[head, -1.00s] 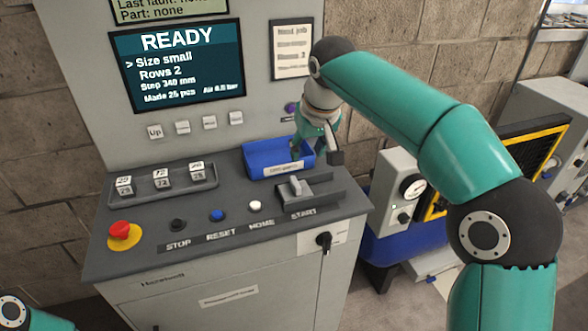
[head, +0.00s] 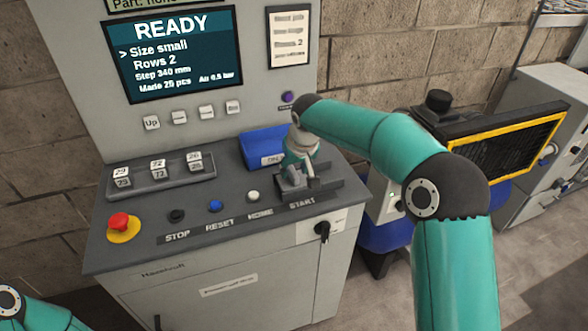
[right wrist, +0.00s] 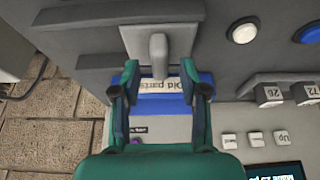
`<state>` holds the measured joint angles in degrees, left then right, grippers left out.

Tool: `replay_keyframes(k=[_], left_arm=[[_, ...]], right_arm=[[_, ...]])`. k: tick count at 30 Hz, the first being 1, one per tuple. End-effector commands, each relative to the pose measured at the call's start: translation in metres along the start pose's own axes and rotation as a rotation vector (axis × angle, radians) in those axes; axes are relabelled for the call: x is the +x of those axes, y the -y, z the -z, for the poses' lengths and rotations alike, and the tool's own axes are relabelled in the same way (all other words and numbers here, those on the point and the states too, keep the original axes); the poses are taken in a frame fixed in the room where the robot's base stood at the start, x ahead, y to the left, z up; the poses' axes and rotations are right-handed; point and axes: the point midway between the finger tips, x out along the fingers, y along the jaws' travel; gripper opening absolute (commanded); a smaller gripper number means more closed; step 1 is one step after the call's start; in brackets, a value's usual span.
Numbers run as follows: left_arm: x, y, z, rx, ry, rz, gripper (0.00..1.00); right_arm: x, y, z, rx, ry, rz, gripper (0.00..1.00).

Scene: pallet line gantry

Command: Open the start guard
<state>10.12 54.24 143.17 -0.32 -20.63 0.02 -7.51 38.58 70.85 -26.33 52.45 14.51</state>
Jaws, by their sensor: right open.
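The start guard (head: 291,195) is a grey cover with a raised tab, above the START label on the console. It looks down, and no start button shows under it. In the right wrist view the guard's light grey tab (right wrist: 158,50) points toward my right gripper (right wrist: 160,78). The open green fingers stand on either side of the tab's near end, with a gap on both sides. In the head view my right gripper (head: 299,174) is low over the guard and hides part of it. My left gripper is out of view; only part of its arm shows at the bottom left.
A blue old-parts bin (head: 262,146) sits just behind the guard. White HOME (head: 253,196), blue RESET (head: 214,206) and black STOP (head: 177,215) buttons line the front, with a red emergency stop (head: 119,221) at left. The screen (head: 172,55) reads READY.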

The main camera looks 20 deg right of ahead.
Motion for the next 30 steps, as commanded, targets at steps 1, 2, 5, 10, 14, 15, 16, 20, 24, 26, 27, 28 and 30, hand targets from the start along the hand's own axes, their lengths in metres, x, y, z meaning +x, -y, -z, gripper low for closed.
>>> replay_keyframes(k=[1,2,5,10,14,15,16,20,24,26,27,28,30], left_arm=[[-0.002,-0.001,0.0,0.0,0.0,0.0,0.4],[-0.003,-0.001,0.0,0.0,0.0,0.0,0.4],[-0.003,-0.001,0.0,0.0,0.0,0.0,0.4],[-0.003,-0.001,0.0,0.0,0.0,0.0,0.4],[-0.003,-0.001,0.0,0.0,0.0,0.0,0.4],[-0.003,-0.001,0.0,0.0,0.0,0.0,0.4],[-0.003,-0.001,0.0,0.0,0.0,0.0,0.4],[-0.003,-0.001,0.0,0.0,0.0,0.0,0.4],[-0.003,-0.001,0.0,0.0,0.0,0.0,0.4],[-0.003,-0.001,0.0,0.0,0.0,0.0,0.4],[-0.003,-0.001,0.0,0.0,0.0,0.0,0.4],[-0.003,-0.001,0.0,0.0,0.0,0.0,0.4],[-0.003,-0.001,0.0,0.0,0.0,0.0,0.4]], right_arm=[[0.006,-0.001,0.0,0.001,0.001,-0.001,0.44],[0.009,-0.001,0.0,0.001,0.001,-0.001,0.44],[0.017,-0.001,0.0,0.001,0.0,-0.001,0.44],[0.021,-0.001,0.0,0.0,-0.001,-0.001,0.44],[0.021,-0.001,0.0,0.0,-0.001,-0.001,0.44],[0.021,-0.001,0.0,0.0,-0.001,-0.001,0.44],[0.021,-0.001,0.0,0.0,-0.001,-0.001,0.4],[0.021,-0.001,0.0,0.0,-0.001,-0.001,0.19],[0.021,-0.001,0.0,0.0,-0.001,0.0,0.0],[0.02,-0.001,0.0,0.0,-0.001,0.0,0.0],[0.02,-0.001,0.0,0.0,-0.001,0.0,0.0],[0.02,-0.001,0.0,0.0,-0.001,0.0,0.0],[0.02,-0.001,0.0,0.0,-0.001,0.0,0.0]])
